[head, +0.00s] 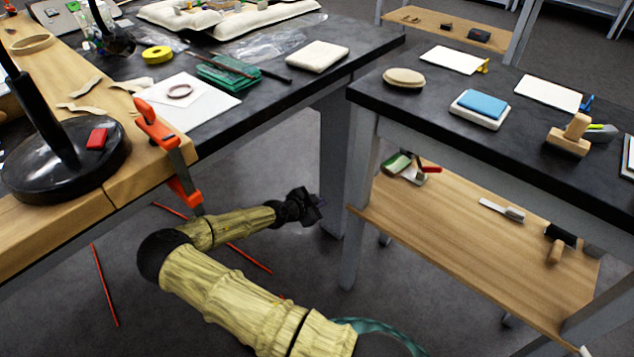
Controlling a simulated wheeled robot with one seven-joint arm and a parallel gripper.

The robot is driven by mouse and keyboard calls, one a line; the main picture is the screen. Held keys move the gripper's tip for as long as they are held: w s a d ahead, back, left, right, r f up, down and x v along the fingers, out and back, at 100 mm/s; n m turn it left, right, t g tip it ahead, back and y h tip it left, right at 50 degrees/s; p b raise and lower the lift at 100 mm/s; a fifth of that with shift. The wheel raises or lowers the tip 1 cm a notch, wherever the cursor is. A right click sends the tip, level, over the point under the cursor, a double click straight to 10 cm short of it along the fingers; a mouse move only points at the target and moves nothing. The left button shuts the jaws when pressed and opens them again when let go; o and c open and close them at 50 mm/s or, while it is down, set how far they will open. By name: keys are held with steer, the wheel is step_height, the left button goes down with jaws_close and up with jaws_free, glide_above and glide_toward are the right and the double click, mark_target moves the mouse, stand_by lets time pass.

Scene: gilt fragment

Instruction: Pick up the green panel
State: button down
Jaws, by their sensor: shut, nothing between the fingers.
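A dark green flat panel (225,76) lies on the black tabletop at the upper left, beside a white sheet. A thin dark rod lies across its top. Another small green piece (396,164) lies on the wooden lower shelf at the right, among small tools; I cannot tell which of the two is the task's panel. My gripper (318,201) is black, shut and empty. It is in the gap between the two tables, below tabletop height and apart from both green things.
An orange clamp (165,140) juts from the left table's edge near my arm. The right table (425,105) holds a blue sponge (482,105) and other items. A beige pad (317,56) lies right of the dark green panel. Red rods (104,285) lie on the floor.

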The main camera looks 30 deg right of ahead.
steer(key=s+a+r+g+h+p, duration=0.1)
steer(key=s+r+g+p, duration=0.3)
steer(key=s+r, duration=0.5)
step_height(320, 180, up, 3)
steer(key=shift+a+f+g+h, duration=0.15)
steer(key=shift+a+g+h, duration=0.25)
steer(key=shift+h, duration=0.5)
steer(key=shift+s+d, duration=0.15)
steer(key=shift+d, duration=0.05)
